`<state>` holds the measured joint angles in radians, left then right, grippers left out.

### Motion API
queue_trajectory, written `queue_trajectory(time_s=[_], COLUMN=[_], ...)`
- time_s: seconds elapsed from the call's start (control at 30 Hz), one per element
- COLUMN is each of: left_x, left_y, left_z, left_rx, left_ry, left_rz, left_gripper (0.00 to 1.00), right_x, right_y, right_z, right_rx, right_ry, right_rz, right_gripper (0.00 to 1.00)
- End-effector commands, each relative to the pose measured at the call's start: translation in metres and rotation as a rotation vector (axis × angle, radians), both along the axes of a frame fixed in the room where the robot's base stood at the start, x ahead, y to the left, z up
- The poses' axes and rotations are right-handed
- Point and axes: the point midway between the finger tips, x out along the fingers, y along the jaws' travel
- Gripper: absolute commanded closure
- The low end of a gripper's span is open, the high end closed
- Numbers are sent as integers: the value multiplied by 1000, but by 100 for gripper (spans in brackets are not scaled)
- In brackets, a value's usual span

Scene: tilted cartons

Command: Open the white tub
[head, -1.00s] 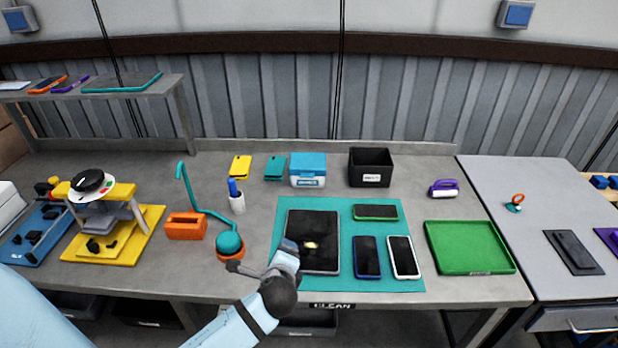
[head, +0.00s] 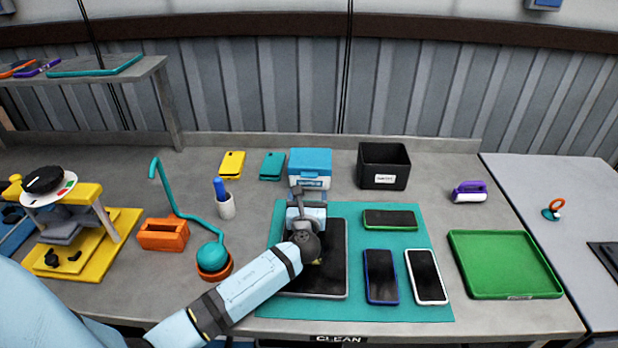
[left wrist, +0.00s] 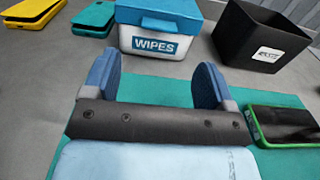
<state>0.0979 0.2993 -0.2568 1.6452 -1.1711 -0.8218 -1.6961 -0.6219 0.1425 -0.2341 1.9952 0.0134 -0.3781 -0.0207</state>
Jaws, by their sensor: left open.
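The white tub (head: 310,184) stands at the back of the bench with its blue lid (head: 310,160) down. In the left wrist view the tub (left wrist: 125,42) carries a WIPES label, and the lid (left wrist: 165,10) is cut off by the top edge. My left gripper (left wrist: 156,78) is open and empty, with its two blue fingers spread just in front of the tub. In the head view the left gripper (head: 310,198) is over the back edge of the teal mat, and the arm hides part of the tablet below. My right gripper is in neither view.
A black bin (head: 384,182) stands right of the tub. Teal (head: 272,166) and yellow (head: 232,164) phone-like items lie left of it. The teal mat (head: 385,230) holds a tablet (head: 333,272) and several phones. A green tray (head: 505,265) is at the right.

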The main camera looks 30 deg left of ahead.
Motion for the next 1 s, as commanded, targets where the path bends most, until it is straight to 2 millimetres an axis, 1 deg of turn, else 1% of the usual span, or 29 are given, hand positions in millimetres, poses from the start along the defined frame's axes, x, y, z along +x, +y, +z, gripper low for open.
queue_trajectory(time_s=[0.03, 0.2, 0.4, 0.6, 0.87, 0.9, 0.97, 1.0], left_x=[11, 41, 66, 76, 77, 76, 76, 77], left_y=[7, 25, 41, 47, 47, 47, 47, 47], left_z=[2, 1, 0, 0, 0, 0, 0, 0], left_rx=[1, 2, 0, 0, -1, -1, -1, -1], left_ry=[-2, -1, 0, 0, -1, -1, -1, -1], left_rz=[3, 1, 1, 1, 0, 0, 0, 0], left_gripper=[21, 21, 21, 21, 21, 30, 44, 53], right_x=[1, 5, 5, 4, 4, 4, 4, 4], right_y=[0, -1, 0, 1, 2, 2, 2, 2], right_z=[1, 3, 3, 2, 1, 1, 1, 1], right_rx=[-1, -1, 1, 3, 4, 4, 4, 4], right_ry=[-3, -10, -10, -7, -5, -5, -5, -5], right_rz=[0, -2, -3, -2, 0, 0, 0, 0], right_gripper=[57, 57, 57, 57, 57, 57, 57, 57])
